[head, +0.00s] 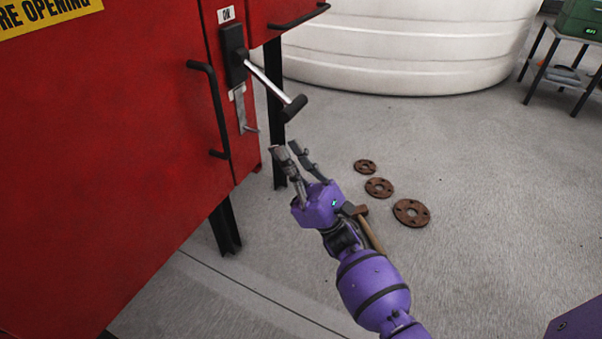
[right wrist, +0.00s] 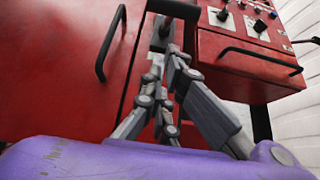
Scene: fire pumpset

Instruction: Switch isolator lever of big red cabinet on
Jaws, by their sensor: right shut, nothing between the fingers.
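The big red cabinet (head: 120,120) fills the left of the head view. Its isolator lever (head: 268,80) has a black base, a silver shaft and a black handle (head: 294,107). The shaft sticks out and slopes down to the right, under a white label that seems to read "ON" (head: 226,14). My right gripper (head: 290,147) is below the handle, shut and empty, with no visible contact. In the right wrist view the gripper's fingers (right wrist: 172,65) point up at the cabinet and partly hide the lever area. My left gripper is out of view.
A black door handle (head: 217,110) is left of the lever, and a metal hasp (head: 241,110) hangs below it. Three rusty flanges (head: 379,188) and a wooden-handled tool (head: 371,234) lie on the floor. A white tank (head: 400,50) stands behind.

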